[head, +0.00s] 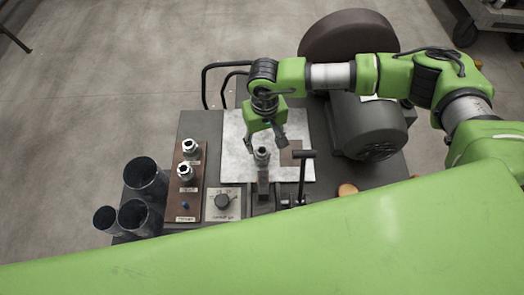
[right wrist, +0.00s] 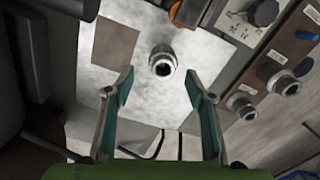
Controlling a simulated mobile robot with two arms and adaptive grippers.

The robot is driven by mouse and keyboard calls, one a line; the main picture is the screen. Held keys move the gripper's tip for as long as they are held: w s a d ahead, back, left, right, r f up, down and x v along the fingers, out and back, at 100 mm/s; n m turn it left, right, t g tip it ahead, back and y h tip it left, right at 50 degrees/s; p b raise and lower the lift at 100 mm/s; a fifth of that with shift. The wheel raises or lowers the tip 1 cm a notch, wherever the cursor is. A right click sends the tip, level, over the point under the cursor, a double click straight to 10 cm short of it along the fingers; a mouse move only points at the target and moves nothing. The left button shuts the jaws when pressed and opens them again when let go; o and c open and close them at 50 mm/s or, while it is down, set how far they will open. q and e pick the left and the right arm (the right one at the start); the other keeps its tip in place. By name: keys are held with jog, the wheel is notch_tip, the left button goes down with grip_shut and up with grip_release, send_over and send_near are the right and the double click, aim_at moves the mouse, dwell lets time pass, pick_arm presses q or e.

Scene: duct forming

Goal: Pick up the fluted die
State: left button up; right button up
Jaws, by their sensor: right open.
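My right gripper (head: 265,138) is open and empty above the pale metal plate (head: 237,130), pointing down. A silvery ring-shaped die (head: 262,154) stands just below it. In the right wrist view this die (right wrist: 163,62) shows beyond the gap between the open fingers (right wrist: 158,84), apart from both. Two similar metal dies, a rear one (head: 189,147) and a front one (head: 185,170), stand on the brown board (head: 181,205). They also show in the right wrist view (right wrist: 287,85). The labels are too small to read, and I cannot tell which die is fluted. My left gripper is out of view.
Several dark tubes (head: 145,176) stand left of the brown board. A knob box (head: 223,203) sits right of the board. A black T-handled lever (head: 304,155) rises close to the right of the gripper. A grey motor (head: 370,128) stands farther right.

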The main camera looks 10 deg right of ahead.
aim_at(262, 152)
notch_tip(262, 152, down, 3)
jog(key=shift+a+r+p, duration=0.1)
jog(key=shift+a+p, duration=0.05)
jog(key=shift+p, duration=0.8)
notch_tip(262, 152, down, 3)
jog(key=shift+a+r+p, duration=0.1)
jog(key=shift+r+p, duration=0.1)
jog(key=shift+p, duration=0.3)
jog(key=shift+w+f, duration=0.1)
jog(key=shift+f, duration=0.55)
grip_shut()
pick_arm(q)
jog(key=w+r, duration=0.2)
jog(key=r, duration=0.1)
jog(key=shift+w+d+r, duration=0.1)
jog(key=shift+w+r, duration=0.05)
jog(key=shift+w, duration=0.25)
pick_arm(e)
jog(key=shift+r, duration=0.1)
